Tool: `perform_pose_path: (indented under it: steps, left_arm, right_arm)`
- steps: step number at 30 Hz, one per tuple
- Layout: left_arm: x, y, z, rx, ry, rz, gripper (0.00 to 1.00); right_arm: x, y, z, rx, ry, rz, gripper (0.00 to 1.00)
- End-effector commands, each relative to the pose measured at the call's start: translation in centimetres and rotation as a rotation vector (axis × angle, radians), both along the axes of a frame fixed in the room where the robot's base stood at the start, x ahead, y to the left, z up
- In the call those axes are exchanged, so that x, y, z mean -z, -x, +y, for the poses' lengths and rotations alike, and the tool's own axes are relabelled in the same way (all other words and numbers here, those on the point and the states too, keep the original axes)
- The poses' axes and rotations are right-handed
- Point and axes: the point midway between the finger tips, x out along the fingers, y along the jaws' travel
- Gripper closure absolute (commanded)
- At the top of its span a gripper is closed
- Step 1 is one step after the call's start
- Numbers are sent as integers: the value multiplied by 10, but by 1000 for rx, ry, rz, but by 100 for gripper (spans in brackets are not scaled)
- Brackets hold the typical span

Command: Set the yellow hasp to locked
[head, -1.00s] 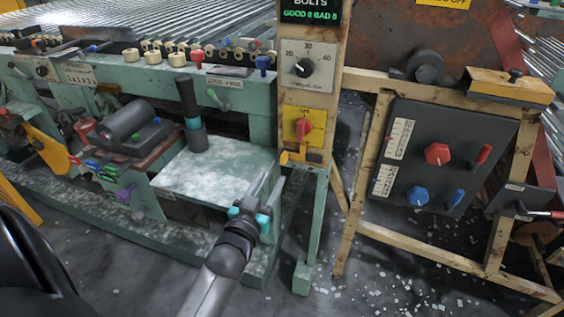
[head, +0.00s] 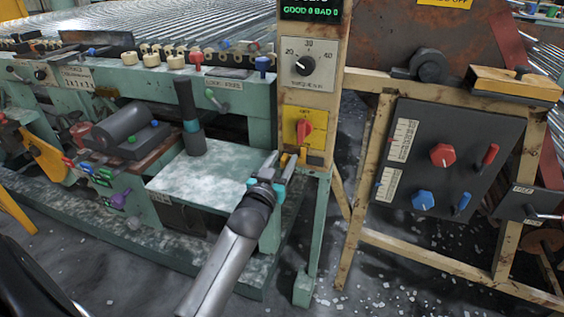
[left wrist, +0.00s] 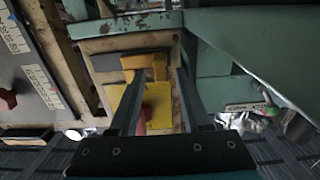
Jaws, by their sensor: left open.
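The yellow hasp (head: 302,155) sits low on the cream post, just under a yellow plate (head: 292,118) with a red knob. My left gripper (head: 281,157) is open, close in front of the hasp, and partly covers it in the head view. In the left wrist view the hasp (left wrist: 145,62) lies just beyond and between the two open fingertips (left wrist: 160,72). I see no clear contact. The red knob (left wrist: 150,104) shows between the fingers. I cannot tell from these frames whether the hasp is locked. My right gripper is not in view.
A grey dial (head: 305,66) is higher on the post. A green table (head: 205,178) stands left of my gripper. At right, a dark panel (head: 455,135) with red and blue knobs hangs on a cream frame. Debris lies on the floor.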

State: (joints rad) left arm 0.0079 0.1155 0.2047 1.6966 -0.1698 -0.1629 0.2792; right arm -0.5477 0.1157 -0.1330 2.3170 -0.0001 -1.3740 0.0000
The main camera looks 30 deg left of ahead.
Motion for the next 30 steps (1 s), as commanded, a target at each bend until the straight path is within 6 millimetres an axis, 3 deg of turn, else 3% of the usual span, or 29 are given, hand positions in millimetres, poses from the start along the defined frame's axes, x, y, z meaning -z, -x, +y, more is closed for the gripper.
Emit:
perform_pose_path:
  steps: [4,17,30]
  left_arm:
    - [0,0,0,0,0,0,52]
    - [0,0,0,0,0,0,100]
    - [0,1,0,0,0,0,100]
  right_arm:
    - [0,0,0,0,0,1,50]
    - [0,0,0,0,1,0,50]
    - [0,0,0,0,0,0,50]
